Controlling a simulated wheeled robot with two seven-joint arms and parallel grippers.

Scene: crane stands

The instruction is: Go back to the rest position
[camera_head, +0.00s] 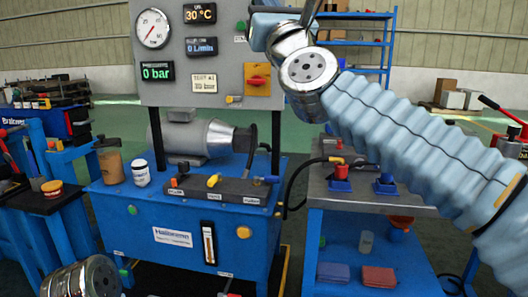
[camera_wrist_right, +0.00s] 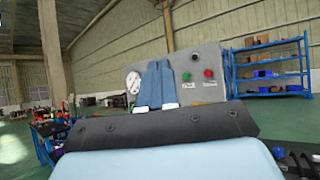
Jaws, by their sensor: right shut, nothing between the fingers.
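My right arm (camera_head: 410,135) comes in from the right in the head view and is raised in front of the test stand. Its wrist reaches the top edge, and I cannot make out the fingertips there. In the right wrist view my right gripper (camera_wrist_right: 157,68) has its two blue-grey fingers together, with nothing between them. Behind them is the grey panel (camera_wrist_right: 205,62). The fingers look apart from it. A metal joint (camera_head: 85,280) at the bottom left of the head view seems to be part of my left arm; my left gripper is out of view.
The blue test stand (camera_head: 135,225) carries a gauge panel (camera_head: 180,75), a motor (camera_head: 190,138), valves and a white jar (camera_head: 140,172). A blue cart (camera_head: 330,250) stands to its right, below my right arm. A dark-topped bench (camera_head: 55,200) is at the left.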

